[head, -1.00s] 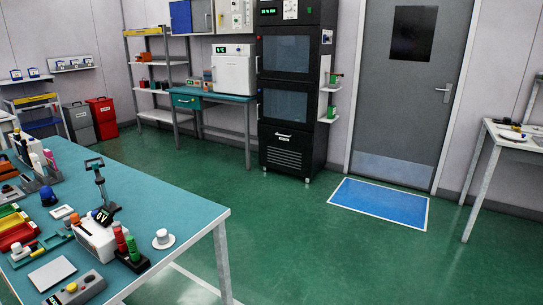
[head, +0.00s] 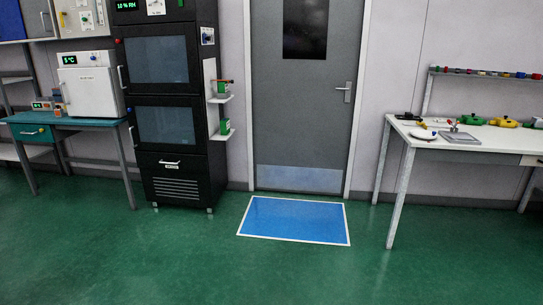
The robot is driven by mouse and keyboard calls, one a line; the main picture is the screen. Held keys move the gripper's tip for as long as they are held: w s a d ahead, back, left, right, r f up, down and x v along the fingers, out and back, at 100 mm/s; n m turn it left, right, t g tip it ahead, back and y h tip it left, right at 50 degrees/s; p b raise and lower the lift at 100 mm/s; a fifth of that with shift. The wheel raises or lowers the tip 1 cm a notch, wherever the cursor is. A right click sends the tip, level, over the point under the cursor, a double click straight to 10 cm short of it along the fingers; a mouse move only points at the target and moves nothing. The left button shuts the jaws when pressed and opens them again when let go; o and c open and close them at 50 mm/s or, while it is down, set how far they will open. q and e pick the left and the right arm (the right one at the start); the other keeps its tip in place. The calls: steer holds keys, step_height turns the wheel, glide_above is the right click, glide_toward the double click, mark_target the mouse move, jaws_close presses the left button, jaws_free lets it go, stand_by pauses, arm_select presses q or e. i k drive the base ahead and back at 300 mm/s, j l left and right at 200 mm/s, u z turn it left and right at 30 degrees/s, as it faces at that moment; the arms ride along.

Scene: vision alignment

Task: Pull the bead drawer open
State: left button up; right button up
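A tall black cabinet with two glass doors (head: 165,110) stands against the back wall, left of the grey door. At its bottom is a drawer (head: 170,174) with a light horizontal handle, a small label and a slotted vent panel below. The drawer looks shut, and its label is too small to read. The teal table at the left has a small drawer (head: 30,132), also apparently shut. I cannot confirm by label which one is the bead drawer. Neither of my grippers shows in the head view.
A blue floor mat with a white border (head: 294,220) lies before the grey door (head: 303,100). A white bench (head: 480,140) with tools stands at the right. A white oven-like box (head: 92,85) sits on the teal table. Green floor (head: 200,265) in front is clear.

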mark_target(179, 162)
steer(key=i+u, duration=0.2)
steer(key=i, duration=0.35)
steer(key=i+l+u, duration=0.15)
steer(key=i, duration=0.35)
steer(key=i+l+u, duration=0.2)
steer(key=i, duration=0.3)
steer(key=i+l+u, duration=0.2)
steer(key=i, duration=0.35)
steer(key=i+j+u, duration=0.25)
steer(key=i+u, duration=0.15)
steer(key=i, duration=0.25)
steer(key=i+j+u, duration=0.1)
steer(key=i+u, duration=0.3)
steer(key=i, duration=0.2)
steer(key=i+l+u, duration=0.15)
steer(key=i+u, duration=0.25)
steer(key=i, duration=0.25)
